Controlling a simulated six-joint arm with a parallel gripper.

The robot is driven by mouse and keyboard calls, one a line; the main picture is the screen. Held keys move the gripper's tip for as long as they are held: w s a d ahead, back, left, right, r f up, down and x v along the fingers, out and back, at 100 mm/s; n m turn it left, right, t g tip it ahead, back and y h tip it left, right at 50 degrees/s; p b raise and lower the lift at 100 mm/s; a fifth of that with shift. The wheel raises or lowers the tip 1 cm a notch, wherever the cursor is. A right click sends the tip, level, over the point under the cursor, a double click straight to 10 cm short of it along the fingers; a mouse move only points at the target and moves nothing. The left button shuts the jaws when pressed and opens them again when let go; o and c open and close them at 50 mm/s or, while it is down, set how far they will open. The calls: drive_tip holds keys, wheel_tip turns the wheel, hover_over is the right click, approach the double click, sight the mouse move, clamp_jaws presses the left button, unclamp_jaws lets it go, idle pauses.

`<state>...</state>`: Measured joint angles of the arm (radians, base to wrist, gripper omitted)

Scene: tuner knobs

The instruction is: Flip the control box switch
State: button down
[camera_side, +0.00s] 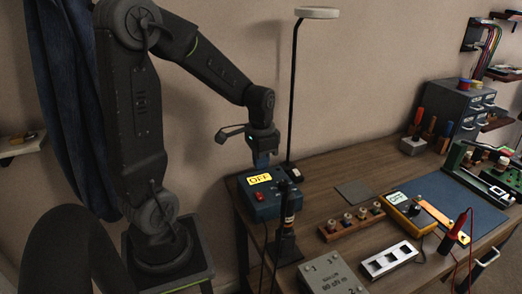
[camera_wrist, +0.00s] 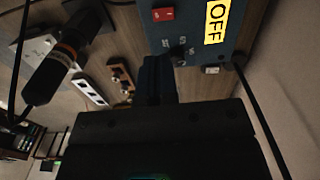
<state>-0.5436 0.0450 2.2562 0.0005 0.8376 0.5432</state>
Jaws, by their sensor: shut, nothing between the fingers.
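The control box (camera_side: 285,207) is a blue-teal box at the left end of the bench, with a lit yellow display (camera_side: 259,179) reading OFF. A red switch (camera_side: 260,197) is on its face, left of and below the display. In the wrist view the red switch (camera_wrist: 163,14) and the OFF display (camera_wrist: 216,22) are at the top, with small dark knobs or marks (camera_wrist: 178,50) below.
A black cylindrical tool on a stand (camera_side: 287,225) rises right in front of the box. The black lamp pole (camera_side: 293,95) stands close behind. A wooden knob rack (camera_side: 352,222), a grey box (camera_side: 332,276) and a yellow meter (camera_side: 410,212) lie to the right.

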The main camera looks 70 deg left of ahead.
wheel_tip(320, 180, up, 4)
drive_tip(key=shift+f, duration=0.2)
drive_tip(key=s+d+r+t, duration=0.2)
drive_tip(key=s+d+r, duration=0.2)
drive_tip(key=d, duration=0.4)
drive_tip(key=s+d+r+t, duration=0.3)
drive_tip(key=s+d+r, duration=0.1)
drive_tip(key=d, duration=0.4)
drive_tip(key=shift+d+t, duration=0.15)
drive_tip(key=shift+t, duration=0.15)
drive_tip(key=shift+r, duration=0.1)
